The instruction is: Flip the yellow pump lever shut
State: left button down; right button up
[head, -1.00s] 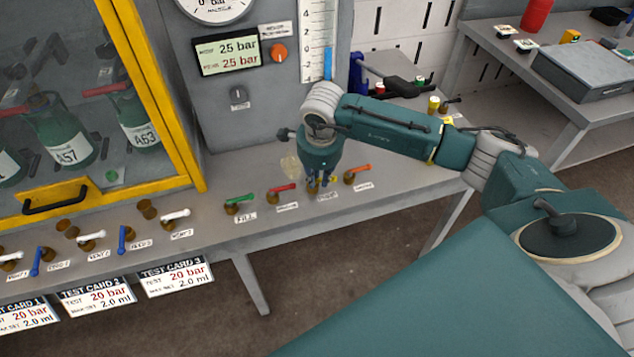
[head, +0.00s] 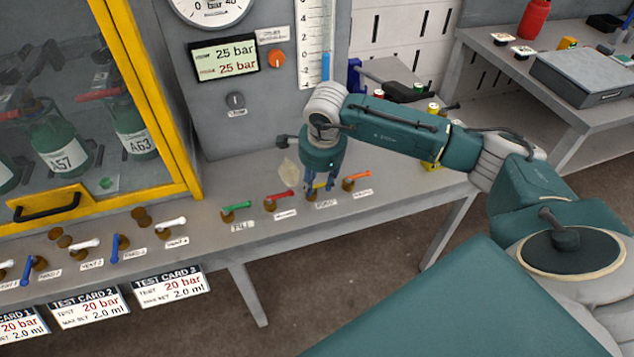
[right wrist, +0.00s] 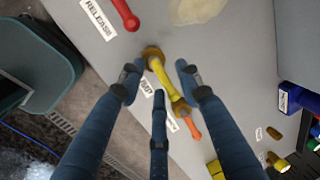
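The yellow pump lever (right wrist: 163,78) sits on a brass pivot at the bench's front edge, above a small label. In the head view the lever (head: 321,186) is partly hidden by my right gripper (head: 318,190), which points down over it. In the right wrist view my right gripper (right wrist: 159,80) has its fingers spread apart, with the lever between and beyond the fingertips. I cannot tell whether any finger touches it. My left gripper is not in view.
A red lever (head: 279,196) and a green lever (head: 237,207) stand left of the pump lever, and an orange lever (head: 357,178) stands close on its right. A yellow-framed cabinet (head: 150,90) is at left. Test cards (head: 170,287) hang from the bench front.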

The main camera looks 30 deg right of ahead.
jog(key=v, duration=1.2)
dwell(0.4)
